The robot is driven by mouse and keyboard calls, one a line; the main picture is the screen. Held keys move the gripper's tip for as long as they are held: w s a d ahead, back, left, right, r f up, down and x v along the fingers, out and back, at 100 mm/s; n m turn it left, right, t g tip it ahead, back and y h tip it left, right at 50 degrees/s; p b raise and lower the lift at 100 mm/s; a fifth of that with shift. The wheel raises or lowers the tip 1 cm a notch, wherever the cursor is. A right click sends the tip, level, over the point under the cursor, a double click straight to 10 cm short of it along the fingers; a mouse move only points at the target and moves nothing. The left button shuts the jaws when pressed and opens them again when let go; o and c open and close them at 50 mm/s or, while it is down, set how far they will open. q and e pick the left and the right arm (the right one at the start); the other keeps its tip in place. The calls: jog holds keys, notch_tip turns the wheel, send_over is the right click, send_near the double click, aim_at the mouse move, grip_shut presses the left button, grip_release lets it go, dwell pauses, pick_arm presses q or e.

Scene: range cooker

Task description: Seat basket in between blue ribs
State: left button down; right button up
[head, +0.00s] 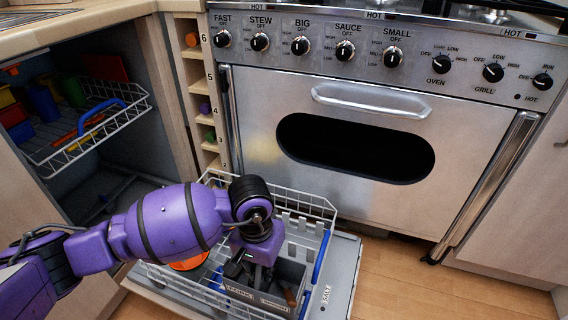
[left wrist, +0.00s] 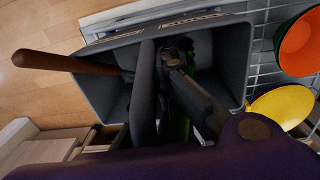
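The grey cutlery basket (head: 291,270) sits low in the pulled-out lower dishwasher rack, toward its front right. A blue rib (head: 321,260) stands on the basket's right. Another blue piece (head: 216,278) shows at its left, partly hidden by my arm. My left gripper (head: 262,282) points down into the basket. In the left wrist view its dark fingers (left wrist: 168,62) are inside the basket (left wrist: 232,62), near the middle. Whether they pinch a divider or handle is unclear. A brown wooden handle (left wrist: 65,63) leans out over the basket's rim. My right gripper is out of view.
The wire rack (head: 300,207) has white tines behind the basket. An orange bowl (left wrist: 300,45) and a yellow bowl (left wrist: 282,105) lie beside the basket. The cooker door (head: 260,120) stands behind the rack. Wooden floor (head: 400,275) lies clear at right.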

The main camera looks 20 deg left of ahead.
aim_at(266, 284)
pick_arm(q)
notch_tip(266, 284, down, 5)
jog(key=shift+s+f+b, duration=0.1)
jog(key=shift+b, duration=0.85)
jog(key=shift+f, duration=0.4)
jog(key=c, duration=2.4)
grip_release()
jog(key=shift+f, duration=0.15)
jog(key=o, duration=0.5)
jog(key=shift+c, duration=0.2)
